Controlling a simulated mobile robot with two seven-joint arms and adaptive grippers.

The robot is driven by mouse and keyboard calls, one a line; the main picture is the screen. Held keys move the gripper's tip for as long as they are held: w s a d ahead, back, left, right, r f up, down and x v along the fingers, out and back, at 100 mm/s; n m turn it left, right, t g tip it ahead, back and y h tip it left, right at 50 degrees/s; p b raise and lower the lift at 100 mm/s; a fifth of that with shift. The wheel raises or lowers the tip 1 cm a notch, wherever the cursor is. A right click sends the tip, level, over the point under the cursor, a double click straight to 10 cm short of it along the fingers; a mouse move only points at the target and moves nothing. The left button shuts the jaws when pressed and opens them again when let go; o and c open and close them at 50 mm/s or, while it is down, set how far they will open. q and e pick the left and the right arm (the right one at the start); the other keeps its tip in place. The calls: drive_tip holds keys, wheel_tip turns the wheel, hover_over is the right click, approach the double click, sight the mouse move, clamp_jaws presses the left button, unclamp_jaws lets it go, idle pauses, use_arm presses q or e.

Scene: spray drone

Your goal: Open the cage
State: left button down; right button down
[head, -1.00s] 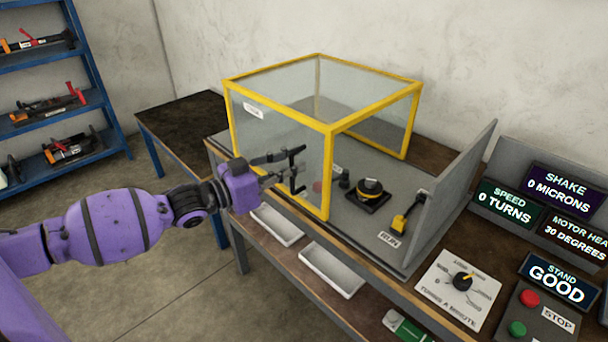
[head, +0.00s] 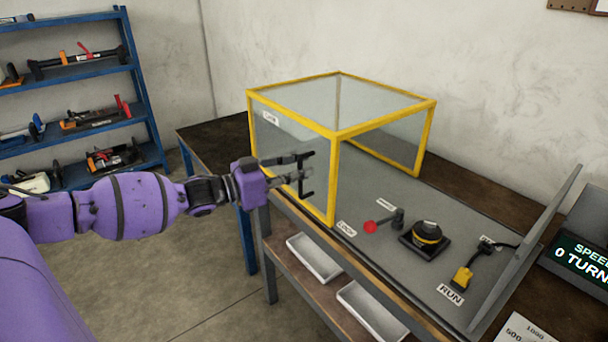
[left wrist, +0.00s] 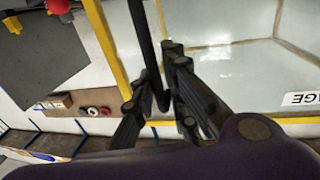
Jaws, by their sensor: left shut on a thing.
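The cage (head: 335,170) is a clear box with a yellow frame, standing on a grey bed (head: 400,290) towards its left end. A black upright handle (head: 307,175) is on its front pane. My left gripper (head: 298,172) is shut on this handle. In the left wrist view the dark handle bar (left wrist: 142,40) runs between the fingers (left wrist: 158,80). A red-knobbed lever (head: 371,227) beside a LOCK label (head: 346,228) lies uncovered, right of the cage. My right gripper is out of view.
A black-and-yellow round fixture (head: 427,236) and a yellow-handled RUN lever (head: 462,277) sit on the bed, right of the cage. A grey upright panel (head: 530,255) closes the right end. White trays (head: 314,258) lie on the lower shelf. A blue rack (head: 150,90) stands far left.

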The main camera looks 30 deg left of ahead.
use_arm(q)
drive_tip(key=shift+f, duration=0.1)
drive_tip(key=c, duration=1.8)
unclamp_jaws()
drive_tip(key=shift+c, duration=0.2)
drive_tip(key=shift+s, duration=0.1)
drive_tip(key=v, duration=1.2)
